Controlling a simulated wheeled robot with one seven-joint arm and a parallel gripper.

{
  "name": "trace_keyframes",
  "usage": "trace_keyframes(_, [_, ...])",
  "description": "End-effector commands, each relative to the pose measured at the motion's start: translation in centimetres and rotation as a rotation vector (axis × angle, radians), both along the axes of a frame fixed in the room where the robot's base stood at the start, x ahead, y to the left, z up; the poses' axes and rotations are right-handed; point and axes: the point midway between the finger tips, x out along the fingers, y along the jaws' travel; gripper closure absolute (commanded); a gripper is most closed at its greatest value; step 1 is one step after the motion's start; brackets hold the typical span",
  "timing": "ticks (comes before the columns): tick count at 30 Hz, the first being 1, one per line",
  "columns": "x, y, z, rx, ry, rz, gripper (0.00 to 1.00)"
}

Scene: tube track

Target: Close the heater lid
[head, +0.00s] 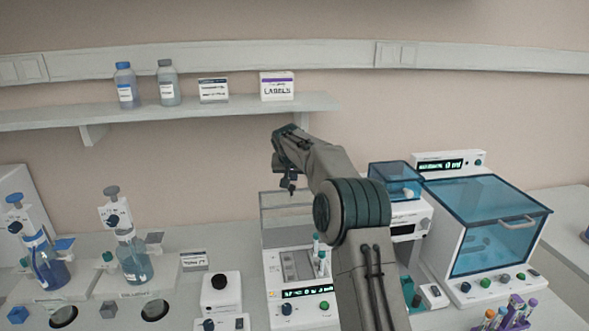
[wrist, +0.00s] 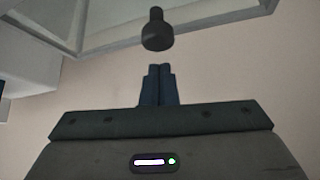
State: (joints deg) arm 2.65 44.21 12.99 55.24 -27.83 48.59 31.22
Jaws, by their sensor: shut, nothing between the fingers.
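The heater (head: 300,302) is a white block with a lit display, a blue knob and a green knob on its front. A few teal-capped tubes (head: 321,262) stand in its top. Its clear grey lid (head: 280,222) stands raised at the back of the block. My gripper (head: 290,187) is above the lid's top edge, its fingers small in the head view. In the wrist view my gripper (wrist: 161,68) is shut and empty. A dark knob (wrist: 157,32) is just beyond the fingertips, with a gap between, in front of a pale frame (wrist: 205,22).
A blue-lidded machine (head: 490,230) and a smaller blue-topped device (head: 397,180) stand to the right. Bottle dispensers (head: 130,255) stand to the left. A white device with a black knob (head: 220,290) is left of the heater. A shelf (head: 190,112) runs behind.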

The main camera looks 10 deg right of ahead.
Motion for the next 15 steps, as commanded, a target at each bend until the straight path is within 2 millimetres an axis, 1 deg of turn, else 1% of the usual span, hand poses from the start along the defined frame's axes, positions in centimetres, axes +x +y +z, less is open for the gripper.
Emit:
trace_keyframes(1, [-0.5, 0.1, 0.1, -0.001, 0.000, 0.002, 1.00])
trace_keyframes(6, [-1.6, 0.3, 0.1, -0.001, 0.000, 0.000, 1.00])
trace_keyframes(15, [-2.3, 0.5, 0.0, 0.000, 0.001, -0.001, 1.00])
